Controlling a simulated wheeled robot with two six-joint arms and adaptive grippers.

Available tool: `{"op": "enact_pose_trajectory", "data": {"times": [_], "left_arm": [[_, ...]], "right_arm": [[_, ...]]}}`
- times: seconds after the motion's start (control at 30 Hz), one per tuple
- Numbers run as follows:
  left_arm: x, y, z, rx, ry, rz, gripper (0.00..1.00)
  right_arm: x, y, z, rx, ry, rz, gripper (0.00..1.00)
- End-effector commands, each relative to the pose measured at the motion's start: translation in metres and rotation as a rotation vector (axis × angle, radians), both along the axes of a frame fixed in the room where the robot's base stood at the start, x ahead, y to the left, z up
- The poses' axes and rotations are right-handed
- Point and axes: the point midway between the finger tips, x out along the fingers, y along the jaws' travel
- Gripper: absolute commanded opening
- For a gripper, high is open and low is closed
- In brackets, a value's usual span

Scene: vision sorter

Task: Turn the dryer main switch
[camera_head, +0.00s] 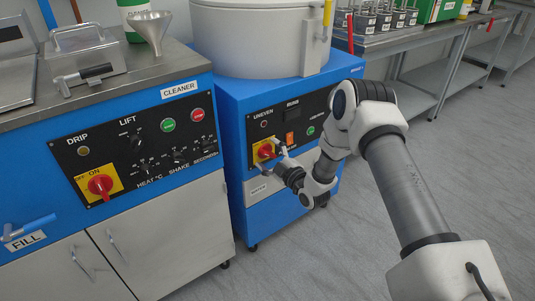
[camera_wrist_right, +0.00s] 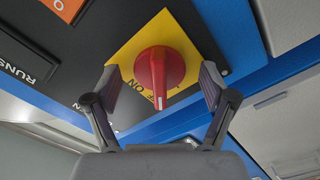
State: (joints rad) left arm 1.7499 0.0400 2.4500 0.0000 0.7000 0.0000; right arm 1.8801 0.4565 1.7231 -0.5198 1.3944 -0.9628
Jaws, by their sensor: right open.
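The dryer's main switch is a red rotary knob (camera_head: 267,151) on a yellow plate on the dark front panel of the blue dryer (camera_head: 235,110). In the right wrist view the red knob (camera_wrist_right: 160,72) is large, with a white mark on its lower end near partly hidden lettering on the yellow plate (camera_wrist_right: 125,55). I cannot tell which setting it points at. My right gripper (camera_head: 272,157) is open at the switch. Its two fingers show in the wrist view, one on each side of the knob, with gaps between fingers and knob. My left gripper is not in view.
The cleaner (camera_head: 190,65) at the left has its own red switch (camera_head: 100,186) on yellow, and dials. A white drum (camera_head: 255,40) tops the dryer. An orange button (camera_head: 290,138) lies near the dryer's switch. Grey floor is clear at the right; a metal bench (camera_head: 400,42) stands behind.

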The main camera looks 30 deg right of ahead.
Motion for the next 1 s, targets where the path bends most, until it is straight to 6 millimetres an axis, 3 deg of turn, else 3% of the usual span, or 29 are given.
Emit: {"op": "enact_pose_trajectory", "data": {"times": [0.17,1.0], "left_arm": [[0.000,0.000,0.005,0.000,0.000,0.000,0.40],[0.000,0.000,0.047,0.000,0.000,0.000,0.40]], "right_arm": [[-0.005,-0.001,0.001,0.001,0.002,-0.001,0.83],[-0.080,-0.006,0.001,0.002,0.002,-0.001,0.83]]}}
